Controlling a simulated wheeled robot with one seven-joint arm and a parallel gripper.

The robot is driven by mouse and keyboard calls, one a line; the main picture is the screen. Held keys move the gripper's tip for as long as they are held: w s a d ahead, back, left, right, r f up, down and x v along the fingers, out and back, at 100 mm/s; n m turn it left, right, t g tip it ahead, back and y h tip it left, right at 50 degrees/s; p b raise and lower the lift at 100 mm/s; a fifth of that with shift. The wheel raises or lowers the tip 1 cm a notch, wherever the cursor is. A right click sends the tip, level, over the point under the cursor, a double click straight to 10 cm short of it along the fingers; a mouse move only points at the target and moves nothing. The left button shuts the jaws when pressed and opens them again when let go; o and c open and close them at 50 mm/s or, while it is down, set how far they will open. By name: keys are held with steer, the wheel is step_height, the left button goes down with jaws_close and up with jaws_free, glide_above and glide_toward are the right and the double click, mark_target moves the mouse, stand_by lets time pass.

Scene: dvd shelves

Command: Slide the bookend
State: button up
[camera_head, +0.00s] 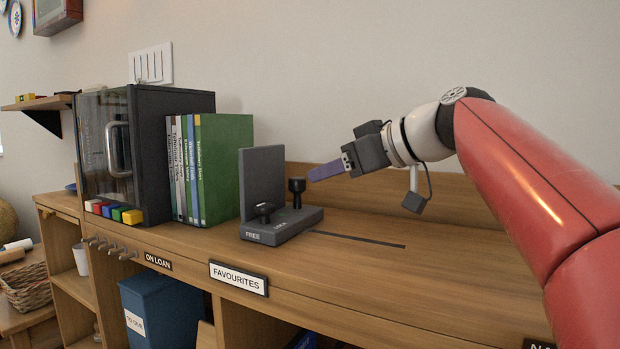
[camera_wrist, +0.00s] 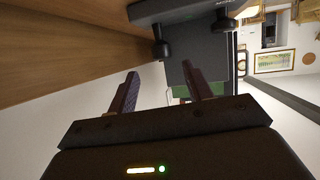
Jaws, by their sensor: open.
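The dark grey bookend (camera_head: 262,178) stands upright on the shelf top in the head view, right of a row of DVD cases (camera_head: 222,165). Its base carries a small black knob (camera_head: 264,209) near the FREE label, and a black post with a round head (camera_head: 297,187) at its right side. My gripper (camera_head: 313,174) has purple fingers and is open, just right of the post's head; I cannot tell whether they touch. In the wrist view the open fingers (camera_wrist: 158,82) are apart with nothing between them, and the bookend (camera_wrist: 200,48) and post (camera_wrist: 161,48) lie beyond them.
A dark slot (camera_head: 360,240) runs right from the bookend along the shelf top. A black cabinet (camera_head: 145,150) stands left of the cases. The shelf top right of the bookend is clear. A blue bin (camera_head: 160,312) sits below.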

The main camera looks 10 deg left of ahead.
mark_target(304, 181)
steer(key=x, duration=0.7)
steer(key=shift+s+a+p, duration=0.1)
steer(key=shift+a+p, duration=0.05)
steer(key=shift+p, duration=0.15)
steer(key=shift+c, duration=0.2)
jaws_close()
